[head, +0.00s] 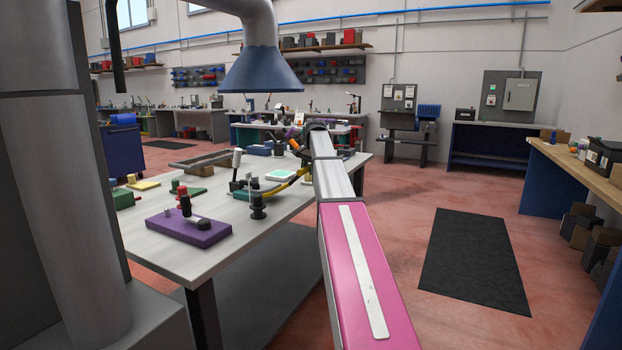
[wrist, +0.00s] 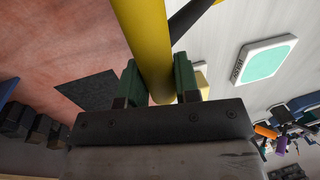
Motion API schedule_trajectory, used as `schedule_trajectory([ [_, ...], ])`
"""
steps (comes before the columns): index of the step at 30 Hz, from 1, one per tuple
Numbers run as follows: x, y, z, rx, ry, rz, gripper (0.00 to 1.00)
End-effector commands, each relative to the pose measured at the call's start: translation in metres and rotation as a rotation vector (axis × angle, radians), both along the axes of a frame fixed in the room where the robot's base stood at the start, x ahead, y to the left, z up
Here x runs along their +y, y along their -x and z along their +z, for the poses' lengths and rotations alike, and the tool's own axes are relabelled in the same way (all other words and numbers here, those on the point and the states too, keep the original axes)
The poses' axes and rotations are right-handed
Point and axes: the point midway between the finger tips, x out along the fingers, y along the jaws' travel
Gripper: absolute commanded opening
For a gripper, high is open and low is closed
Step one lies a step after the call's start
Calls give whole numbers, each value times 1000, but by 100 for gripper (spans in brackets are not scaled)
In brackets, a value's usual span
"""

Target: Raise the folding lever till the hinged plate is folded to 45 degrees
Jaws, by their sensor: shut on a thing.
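A yellow bar, which looks like the folding lever (wrist: 143,35), runs from the top of the wrist view down between my gripper's two green fingers. My gripper (wrist: 158,80) is shut on this bar, one finger on each side. In the head view the yellow lever (head: 286,187) slants up to the right near the table's right edge, by small dark fittings. My gripper is mostly hidden there behind my own arm. A dark bar (wrist: 189,20) meets the lever at the top of the wrist view. I cannot make out the hinged plate or its angle.
The lever is at a white worktable (head: 165,240). On it are a purple block with a dark handle (head: 188,228), a pad with a teal face (head: 281,175), and several small fixtures. A blue-grey hood (head: 262,72) hangs above. Red floor with a black mat (head: 475,258) is free at right.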

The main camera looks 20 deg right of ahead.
Motion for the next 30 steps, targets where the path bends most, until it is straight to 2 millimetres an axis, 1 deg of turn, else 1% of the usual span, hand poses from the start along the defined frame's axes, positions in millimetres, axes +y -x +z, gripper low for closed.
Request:
schedule_trajectory([
  [1,4,-7,9,-7,-3,1,0],
  [3,8,-11,17,-8,-3,1,0],
  [12,23,-26,40,-9,-5,2,0],
  [19,31,-32,48,-9,-7,2,0],
  [30,34,-34,49,-8,-7,3,0],
])
